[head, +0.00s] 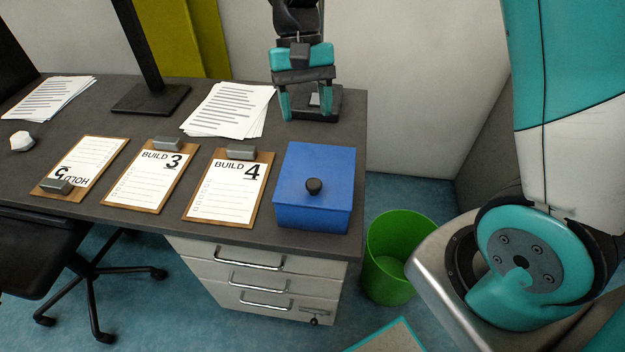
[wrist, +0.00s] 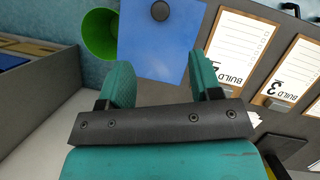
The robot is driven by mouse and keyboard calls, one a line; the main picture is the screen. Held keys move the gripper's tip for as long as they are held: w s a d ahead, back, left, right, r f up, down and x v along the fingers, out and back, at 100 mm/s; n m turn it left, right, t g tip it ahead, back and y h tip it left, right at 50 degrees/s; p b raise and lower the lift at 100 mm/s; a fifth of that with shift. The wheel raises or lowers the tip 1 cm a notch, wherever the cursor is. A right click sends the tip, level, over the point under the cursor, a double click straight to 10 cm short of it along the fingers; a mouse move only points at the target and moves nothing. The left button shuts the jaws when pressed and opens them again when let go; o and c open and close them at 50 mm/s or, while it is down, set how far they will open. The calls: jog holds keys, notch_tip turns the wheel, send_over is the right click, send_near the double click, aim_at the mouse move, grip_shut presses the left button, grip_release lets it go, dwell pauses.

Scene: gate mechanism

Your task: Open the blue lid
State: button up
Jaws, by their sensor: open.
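A blue box with a flat blue lid (head: 316,172) stands on the right end of the dark desk. A round black knob (head: 313,186) sits on top of the lid, and the lid lies closed on the box. My gripper (head: 312,112) is behind the box in the head view, pointing down, open and empty. In the wrist view the two teal fingers (wrist: 162,82) are spread apart. The blue lid (wrist: 150,45) shows beyond them with its knob (wrist: 160,11) at the top edge. The fingers appear apart from the knob.
Clipboards marked BUILD 4 (head: 229,189), BUILD 3 (head: 152,176) and HOLD 5 (head: 84,166) lie left of the box. Paper sheets (head: 230,108) lie behind them. A dark stand (head: 330,104) is near my gripper. A green bin (head: 390,262) stands on the floor at right.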

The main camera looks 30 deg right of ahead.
aim_at(314, 183)
jog(key=b+x, duration=0.1)
jog(key=x, duration=1.2)
jog(key=shift+s+f, duration=0.1)
jog(key=shift+f, duration=0.1)
